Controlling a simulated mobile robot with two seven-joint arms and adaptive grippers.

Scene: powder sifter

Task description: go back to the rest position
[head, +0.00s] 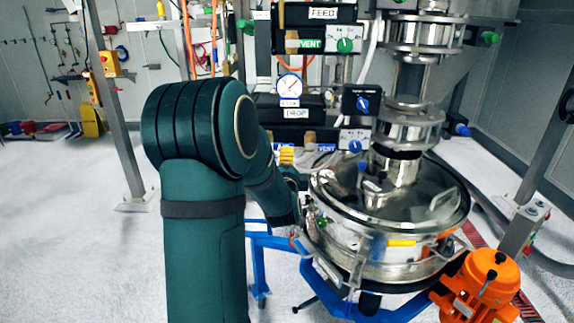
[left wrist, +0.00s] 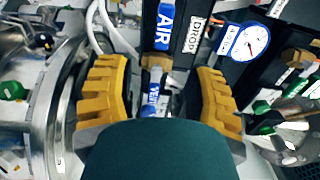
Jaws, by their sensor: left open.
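My left arm (head: 202,200) rises in the head view and bends forward to the left of the steel sifter (head: 380,225). Its gripper is mostly hidden there behind the arm and beside the sifter's rim. In the left wrist view my left gripper (left wrist: 160,90) shows two yellow fingers spread wide apart. No object is held between them. My right gripper is not in view.
The valve panel has a FEED label (head: 323,13), a DROP label (head: 299,112) and a pressure gauge (head: 290,86). An orange motor (head: 478,285) and blue frame (head: 262,265) flank the sifter. White floor (head: 70,220) lies clear at left.

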